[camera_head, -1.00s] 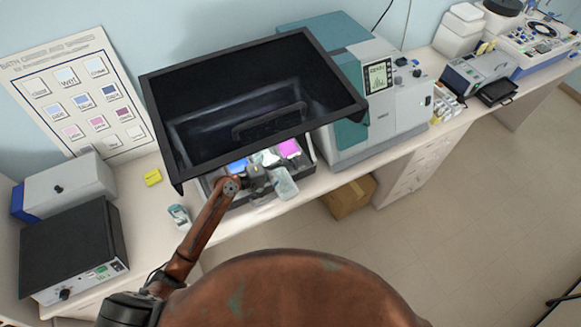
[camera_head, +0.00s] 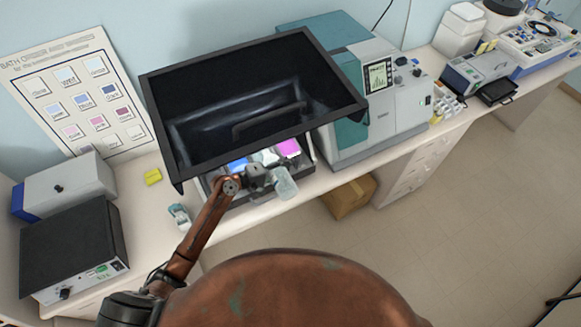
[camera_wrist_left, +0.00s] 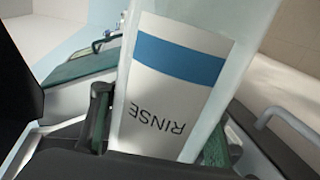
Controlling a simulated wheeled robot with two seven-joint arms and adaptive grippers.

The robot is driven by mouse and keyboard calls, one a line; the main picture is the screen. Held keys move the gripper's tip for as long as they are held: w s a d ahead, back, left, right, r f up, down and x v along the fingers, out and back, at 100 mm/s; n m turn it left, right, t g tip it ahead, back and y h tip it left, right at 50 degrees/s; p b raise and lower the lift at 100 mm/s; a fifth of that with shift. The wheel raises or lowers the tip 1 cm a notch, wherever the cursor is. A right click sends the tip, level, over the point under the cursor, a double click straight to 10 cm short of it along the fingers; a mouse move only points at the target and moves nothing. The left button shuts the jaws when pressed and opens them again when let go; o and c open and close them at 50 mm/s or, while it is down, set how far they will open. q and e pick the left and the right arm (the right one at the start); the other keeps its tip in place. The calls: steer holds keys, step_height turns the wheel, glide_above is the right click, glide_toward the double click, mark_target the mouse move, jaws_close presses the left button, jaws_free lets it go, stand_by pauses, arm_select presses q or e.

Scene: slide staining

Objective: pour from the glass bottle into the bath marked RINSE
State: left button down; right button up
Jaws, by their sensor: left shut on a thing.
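The glass bottle (camera_head: 286,186) is clear and pale, and my left gripper (camera_head: 262,178) is shut on it at the front edge of the black hooded station. In the left wrist view the bottle (camera_wrist_left: 185,85) fills the middle, between the two green-padded fingers; its white label has a blue band and the word RINSE, upside down. Baths with blue (camera_head: 238,165), pale (camera_head: 268,157) and magenta (camera_head: 289,148) contents show under the hood. My gripper partly covers them, and I cannot read which is marked RINSE. No pouring stream is visible. My right gripper is not in view.
The black hood (camera_head: 250,105) overhangs the baths closely. A teal and grey machine (camera_head: 385,110) stands to the right.

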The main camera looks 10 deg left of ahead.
arm_select(q)
steer(key=shift+w+r+n+p, duration=0.15)
steer(key=shift+r+n+p, duration=0.55)
steer(key=shift+r+p, duration=0.5)
stand_by(0.6)
steer(key=shift+f, duration=0.25)
stand_by(0.4)
steer(key=shift+f+m+b, duration=0.3)
steer(key=shift+b, duration=0.05)
steer(key=shift+r, duration=0.1)
step_height(320, 180, up, 3)
steer(key=shift+r+m+p, duration=0.1)
steer(key=shift+m+p, duration=0.8)
